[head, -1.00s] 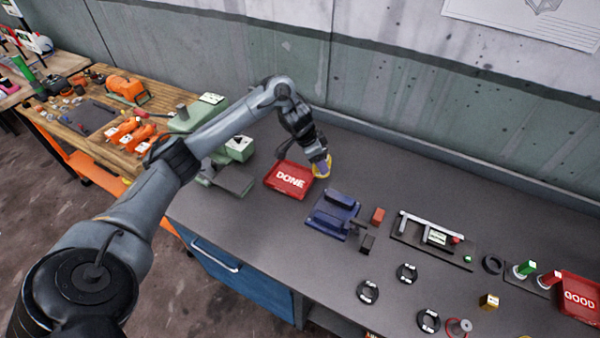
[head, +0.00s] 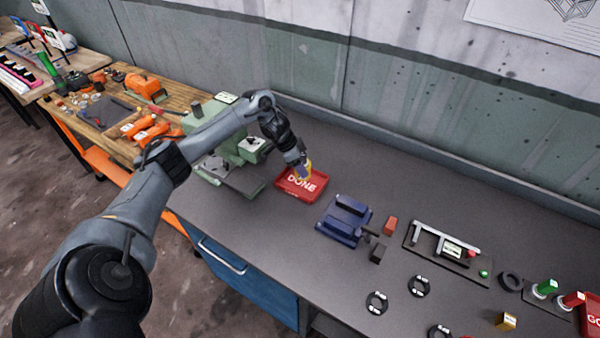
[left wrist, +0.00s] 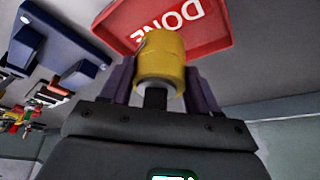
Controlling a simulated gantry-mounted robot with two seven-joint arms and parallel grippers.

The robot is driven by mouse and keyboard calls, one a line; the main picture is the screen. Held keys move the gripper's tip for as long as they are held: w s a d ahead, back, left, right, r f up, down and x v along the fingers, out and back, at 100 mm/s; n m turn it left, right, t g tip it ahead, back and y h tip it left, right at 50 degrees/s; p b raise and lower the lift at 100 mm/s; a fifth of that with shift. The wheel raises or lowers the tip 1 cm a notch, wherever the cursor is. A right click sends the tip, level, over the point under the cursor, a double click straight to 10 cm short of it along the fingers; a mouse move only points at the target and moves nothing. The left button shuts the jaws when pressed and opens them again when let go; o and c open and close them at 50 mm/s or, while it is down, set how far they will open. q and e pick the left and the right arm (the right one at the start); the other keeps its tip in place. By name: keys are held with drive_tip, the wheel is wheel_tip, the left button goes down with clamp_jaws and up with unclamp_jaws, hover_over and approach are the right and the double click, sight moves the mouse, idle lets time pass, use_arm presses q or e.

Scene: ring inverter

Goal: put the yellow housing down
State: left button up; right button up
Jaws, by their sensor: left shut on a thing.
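The yellow housing (left wrist: 162,52) is a short rounded cylinder between the fingers of my left gripper (left wrist: 163,90), which is shut on it. In the left wrist view the housing is in front of the red DONE tray (left wrist: 205,42) and hides part of its lettering. In the head view my left gripper (head: 303,173) is at the back right part of the DONE tray (head: 283,188), and only a sliver of the yellow housing (head: 309,167) shows. I cannot tell whether the housing touches the tray floor. My right gripper is not in view.
A blue fixture (head: 343,221) stands right of the tray, with a small red block (head: 390,226) beside it. A green machine (head: 222,150) is close on the left. Several black rings lie at the front right. The bench behind the tray is clear.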

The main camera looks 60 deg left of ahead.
use_arm(q)
wheel_tip(320, 180, down, 3)
drive_tip(key=shift+f, duration=0.3)
drive_tip(key=shift+f, duration=0.15)
drive_tip(key=o, duration=1.4)
drive_tip(key=shift+f, duration=0.1)
drive_tip(key=shift+r, duration=0.25)
drive_tip(key=v, duration=1.2)
drive_tip(key=shift+p, duration=0.4)
